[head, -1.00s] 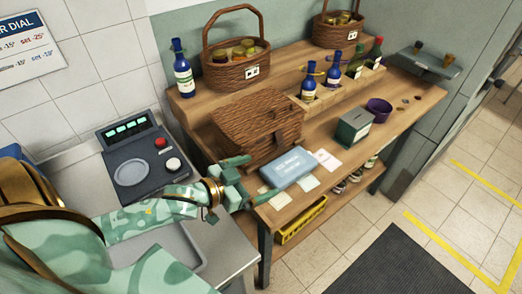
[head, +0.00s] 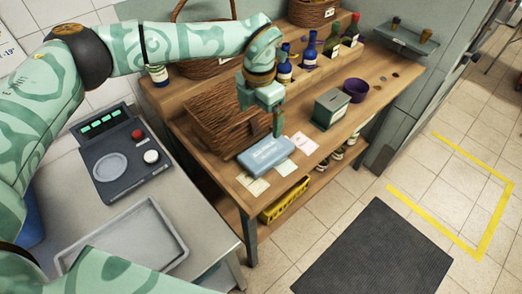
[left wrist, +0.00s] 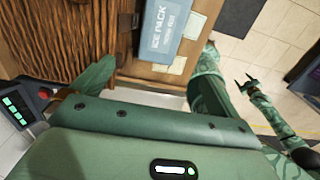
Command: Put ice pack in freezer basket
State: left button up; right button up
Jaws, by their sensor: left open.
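The ice pack (head: 266,156) is a flat light-blue block with white lettering, lying near the front edge of the wooden bench. It also shows in the left wrist view (left wrist: 172,32), with its label readable. My left gripper (head: 262,125) points down above the bench, just behind the ice pack. Its jaws are open and empty, and the left wrist view shows the ice pack beyond the fingers (left wrist: 148,80). My right gripper (left wrist: 247,83) shows small in the left wrist view, its fingers apart and empty. I see nothing clearly marked as a freezer basket.
A large wicker basket (head: 215,118) stands behind the ice pack. Paper cards (head: 304,143), a green box (head: 330,108) and a purple bowl (head: 356,89) are to the right. Bottles line the back. A scale (head: 122,155) and grey tray (head: 125,245) are at left; a yellow crate (head: 285,199) is below.

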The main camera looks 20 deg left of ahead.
pick_arm(q)
jog(key=b, duration=0.2)
send_over(260, 154)
notch_tip(260, 154, down, 11)
jog(key=shift+f, duration=0.1)
notch_tip(260, 154, down, 5)
jog(key=shift+r, duration=0.2)
jog(key=c, duration=1.3)
